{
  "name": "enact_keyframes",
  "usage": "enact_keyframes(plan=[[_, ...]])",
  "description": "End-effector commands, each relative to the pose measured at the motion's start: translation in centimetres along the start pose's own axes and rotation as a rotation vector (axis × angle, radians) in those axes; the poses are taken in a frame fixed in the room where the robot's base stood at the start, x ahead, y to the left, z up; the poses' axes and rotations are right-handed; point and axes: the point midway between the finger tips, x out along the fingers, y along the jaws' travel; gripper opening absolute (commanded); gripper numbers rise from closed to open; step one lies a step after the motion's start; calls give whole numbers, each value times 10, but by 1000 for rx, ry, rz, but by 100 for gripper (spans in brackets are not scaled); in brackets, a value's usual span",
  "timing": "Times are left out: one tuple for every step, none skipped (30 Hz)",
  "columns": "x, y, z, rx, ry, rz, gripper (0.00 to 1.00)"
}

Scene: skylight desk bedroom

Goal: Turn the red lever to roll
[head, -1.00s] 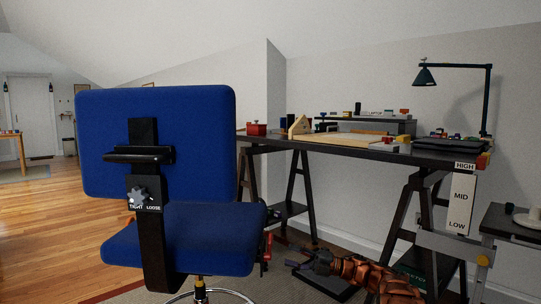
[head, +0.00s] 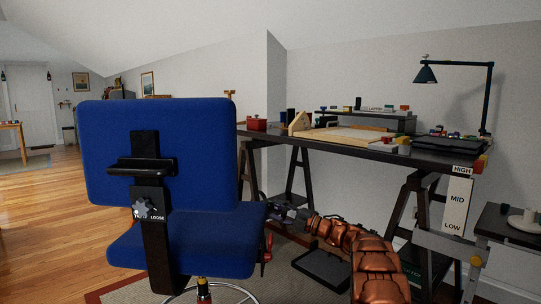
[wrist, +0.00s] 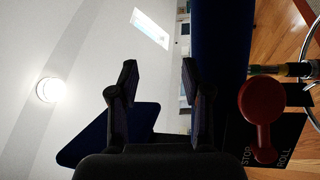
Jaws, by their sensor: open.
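The red lever (wrist: 262,112) shows large at the right of the wrist view, over a black plate (wrist: 290,130) marked STOP and ROLL. Its narrow end lies between the two words, close to STOP. In the head view the lever (head: 268,245) is at the right side of the blue chair's seat (head: 185,240). My gripper (wrist: 157,82) is open and empty, its two dark fingers apart. The lever is outside the fingers, to their right in the wrist view, with no contact visible. In the head view my gripper (head: 284,212) is small and dark beside the chair, partly hidden.
The blue chair back (head: 190,120) bears a TIGHT/LOOSE knob (head: 146,207). A black trestle desk (head: 350,145) with several items stands behind my arm. A HIGH/MID/LOW board (head: 457,200) is at its right end. Open wooden floor (head: 40,210) lies at the left.

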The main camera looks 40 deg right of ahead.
Motion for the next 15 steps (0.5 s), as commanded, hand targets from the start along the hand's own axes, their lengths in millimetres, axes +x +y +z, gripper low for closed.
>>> enact_keyframes(plan=[[6,11,0,4,-15,0,48],[9,15,0,6,-24,0,48],[12,21,0,9,-37,1,48],[14,25,1,11,-48,2,48],[17,30,2,13,-60,2,48],[20,36,3,17,-77,2,48],[23,40,4,19,-88,3,48],[26,44,5,23,-99,4,48],[29,49,5,27,-113,5,48],[31,53,6,30,-124,6,48],[33,57,6,33,-135,6,48],[36,62,8,38,-152,7,48],[38,67,8,41,-165,7,48],[40,72,8,45,-177,8,48],[43,78,8,50,-192,9,48]])
